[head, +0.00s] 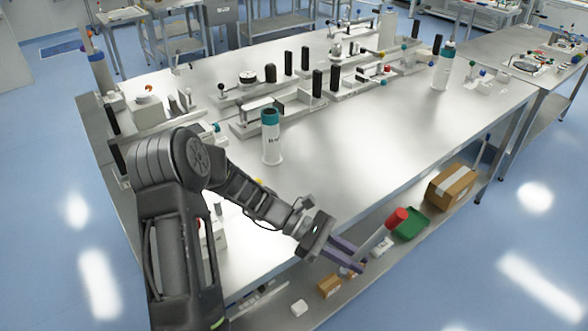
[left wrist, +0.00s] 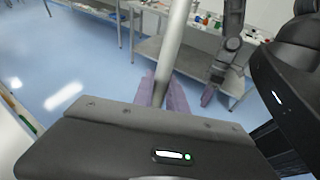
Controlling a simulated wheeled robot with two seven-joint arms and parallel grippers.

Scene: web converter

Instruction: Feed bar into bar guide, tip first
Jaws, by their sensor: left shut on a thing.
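The steel table (head: 350,150) has a clear middle and front. Rails with black posts (head: 317,84) line its back. A second teal-topped cylinder (head: 443,70) stands at the right. A cardboard box (head: 452,186) and a green tray (head: 411,224) lie on the shelf below.

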